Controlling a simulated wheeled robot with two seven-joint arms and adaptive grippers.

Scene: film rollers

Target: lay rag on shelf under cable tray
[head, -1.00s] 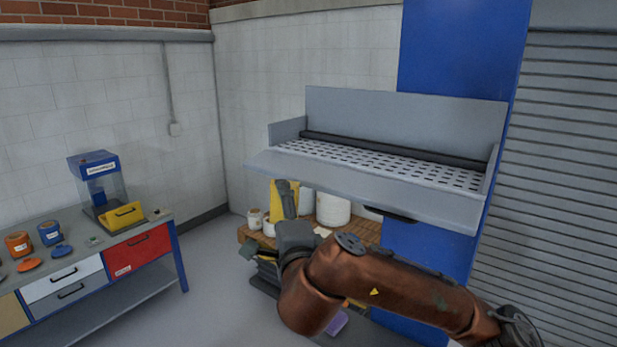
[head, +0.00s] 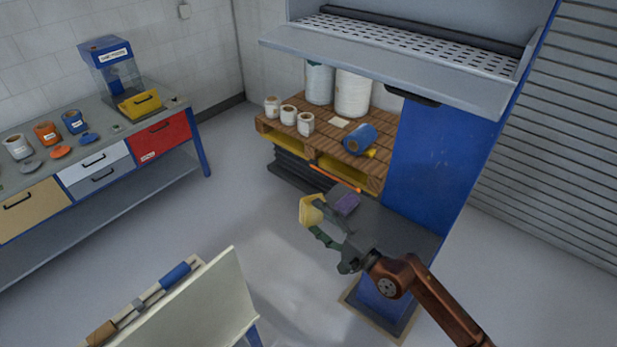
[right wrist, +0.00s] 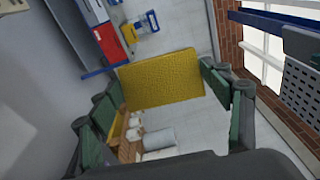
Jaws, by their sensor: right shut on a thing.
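The yellow rag (head: 310,210) is held by my right gripper (head: 318,229); in the right wrist view the rag (right wrist: 160,80) spans the space between the fingers as a flat textured sheet. The gripper is shut on it. The grey cable tray (head: 400,57), with a perforated bed, is at the upper right on a blue column. Below it is a low grey shelf (head: 405,222) at the column's foot. The gripper and rag appear in front of this shelf's left edge, apart from it as far as I can tell. My left gripper is not in view.
A wooden pallet (head: 290,132) holds several rolls and a blue cylinder. A workbench (head: 95,185) stands left; a pale panel (head: 205,305) is at front. The shelf's right part looks clear.

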